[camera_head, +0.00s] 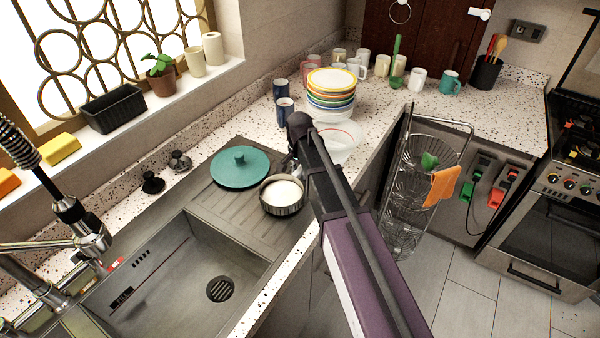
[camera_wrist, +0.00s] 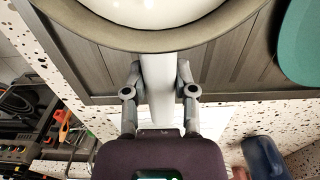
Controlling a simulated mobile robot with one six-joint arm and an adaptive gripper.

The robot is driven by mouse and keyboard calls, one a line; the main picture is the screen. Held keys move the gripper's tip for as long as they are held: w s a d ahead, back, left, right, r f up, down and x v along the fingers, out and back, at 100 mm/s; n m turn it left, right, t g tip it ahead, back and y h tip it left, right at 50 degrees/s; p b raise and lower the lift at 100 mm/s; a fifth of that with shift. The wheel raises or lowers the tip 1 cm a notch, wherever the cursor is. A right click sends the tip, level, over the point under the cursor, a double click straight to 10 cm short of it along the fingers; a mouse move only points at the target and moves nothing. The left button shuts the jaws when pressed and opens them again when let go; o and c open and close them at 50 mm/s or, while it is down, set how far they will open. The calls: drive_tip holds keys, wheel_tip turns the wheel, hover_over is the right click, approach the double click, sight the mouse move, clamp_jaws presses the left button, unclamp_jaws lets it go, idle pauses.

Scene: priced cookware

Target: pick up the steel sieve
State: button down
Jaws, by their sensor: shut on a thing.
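The steel sieve (camera_head: 283,196) is a round, grey-sided vessel with a pale inside, at the right end of the ribbed drainer beside the sink. In the wrist view, its wide grey rim (camera_wrist: 150,38) and white inside fill the top. My gripper (camera_wrist: 158,78) is shut on its pale straight handle (camera_wrist: 158,95), one finger on each side. In the head view my purple arm (camera_head: 350,240) hides the handle and most of the gripper. I cannot tell whether the sieve touches the drainer.
A teal lid (camera_head: 240,168) lies on the drainer left of the sieve. A clear bowl (camera_head: 340,140), a plate stack (camera_head: 331,97) and blue mugs (camera_head: 284,107) stand behind. The sink (camera_head: 190,275) is empty. A wire rack (camera_head: 410,185) stands right of the arm.

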drive_tip(key=shift+r+p, duration=1.1)
drive_tip(key=shift+r, duration=0.1)
drive_tip(key=shift+s+r, duration=0.1)
drive_tip(key=shift+s, duration=0.15)
drive_tip(key=shift+s+a+r+p, duration=0.25)
drive_tip(key=shift+s+a, duration=0.1)
drive_tip(key=shift+s, duration=2.2)
drive_tip(key=shift+s+a+r+p, duration=0.2)
drive_tip(key=shift+s+a, duration=0.2)
drive_tip(key=shift+s, duration=2.1)
drive_tip(key=shift+s+a+r+p, duration=0.25)
drive_tip(key=shift+s+a, duration=0.1)
drive_tip(key=shift+s, duration=2.2)
drive_tip(key=shift+s, duration=0.1)
drive_tip(key=shift+s, duration=0.1)
